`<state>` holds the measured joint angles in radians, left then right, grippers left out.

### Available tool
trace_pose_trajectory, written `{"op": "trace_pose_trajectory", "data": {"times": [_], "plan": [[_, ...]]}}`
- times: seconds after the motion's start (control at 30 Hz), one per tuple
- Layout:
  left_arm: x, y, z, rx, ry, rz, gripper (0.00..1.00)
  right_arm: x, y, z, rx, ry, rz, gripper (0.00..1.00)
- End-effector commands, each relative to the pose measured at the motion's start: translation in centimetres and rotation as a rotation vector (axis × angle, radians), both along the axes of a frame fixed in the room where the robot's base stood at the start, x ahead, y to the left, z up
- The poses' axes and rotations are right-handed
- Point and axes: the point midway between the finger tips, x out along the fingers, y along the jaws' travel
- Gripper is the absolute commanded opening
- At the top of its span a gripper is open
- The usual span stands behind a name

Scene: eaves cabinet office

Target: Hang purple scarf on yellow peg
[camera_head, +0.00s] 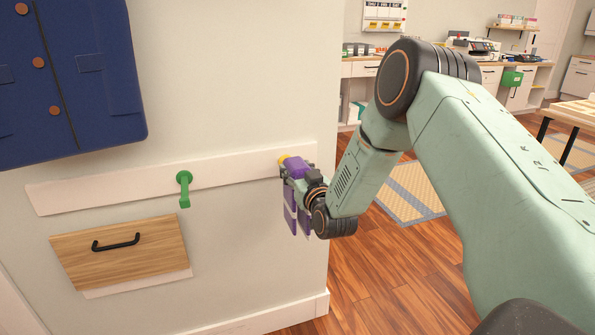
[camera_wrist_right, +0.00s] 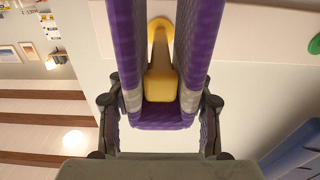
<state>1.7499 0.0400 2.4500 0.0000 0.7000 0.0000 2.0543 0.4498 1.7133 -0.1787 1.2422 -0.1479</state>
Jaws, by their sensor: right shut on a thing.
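The yellow peg (camera_head: 283,160) sticks out near the right end of a white wall rail. The purple scarf (camera_head: 290,208) is at this peg, with its purple tails with pale bands hanging below. My right gripper (camera_head: 294,174) is shut on the scarf, right at the peg. In the right wrist view the scarf (camera_wrist_right: 125,45) runs along both sides of the yellow peg (camera_wrist_right: 160,78), with a purple fold across the peg's near end. The right gripper's fingers (camera_wrist_right: 160,108) are on either side of the scarf. Whether the scarf rests on the peg cannot be told. My left gripper is out of view.
A green peg (camera_head: 184,188) is on the same white rail (camera_head: 85,188), left of the yellow one. A blue jacket (camera_head: 65,80) hangs above. A wooden panel with a black handle (camera_head: 120,255) is below. The wall ends just right of the yellow peg; open floor lies beyond.

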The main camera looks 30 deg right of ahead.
Motion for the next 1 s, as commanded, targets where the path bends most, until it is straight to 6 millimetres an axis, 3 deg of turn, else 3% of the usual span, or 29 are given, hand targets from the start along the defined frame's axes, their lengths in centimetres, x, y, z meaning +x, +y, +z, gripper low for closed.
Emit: {"op": "trace_pose_trajectory", "data": {"times": [0.47, 0.5, 0.77, 1.0], "plan": [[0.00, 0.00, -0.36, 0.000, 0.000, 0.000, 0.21, -0.15, 0.07, -0.96, 0.003, 0.012, 0.001, 0.00], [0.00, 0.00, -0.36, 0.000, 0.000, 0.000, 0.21, -0.17, 0.07, -0.99, 0.003, 0.012, 0.001, 0.54], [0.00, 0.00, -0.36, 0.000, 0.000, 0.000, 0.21, -0.08, 0.03, -0.73, 0.001, 0.006, 0.000, 0.76], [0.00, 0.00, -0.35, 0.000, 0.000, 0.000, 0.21, -0.04, 0.01, -0.62, 0.001, 0.003, 0.000, 0.77]]}}
